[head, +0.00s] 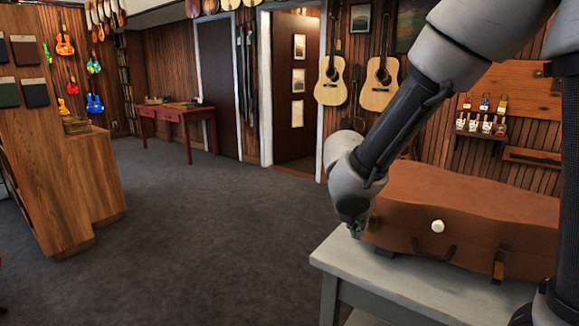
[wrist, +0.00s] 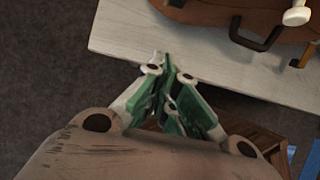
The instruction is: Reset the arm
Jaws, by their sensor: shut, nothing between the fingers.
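My gripper (wrist: 168,75) is shut and empty in the wrist view, its green and white fingers together over the near edge of a pale table (wrist: 130,32). In the head view my arm reaches in from the upper right and bends down. My gripper there is mostly hidden behind my wrist, by the left end of a brown instrument case (head: 470,205). The case lies on the pale table (head: 360,268). I cannot tell whether the gripper touches the case.
A white knob (head: 437,226) and a dark handle (head: 434,250) are on the case's front. A wooden counter (head: 55,185) stands at left, a red table (head: 178,116) at the back. Open carpet lies between. Guitars (head: 381,84) hang on the back wall. A wooden crate (wrist: 262,138) shows below the table edge.

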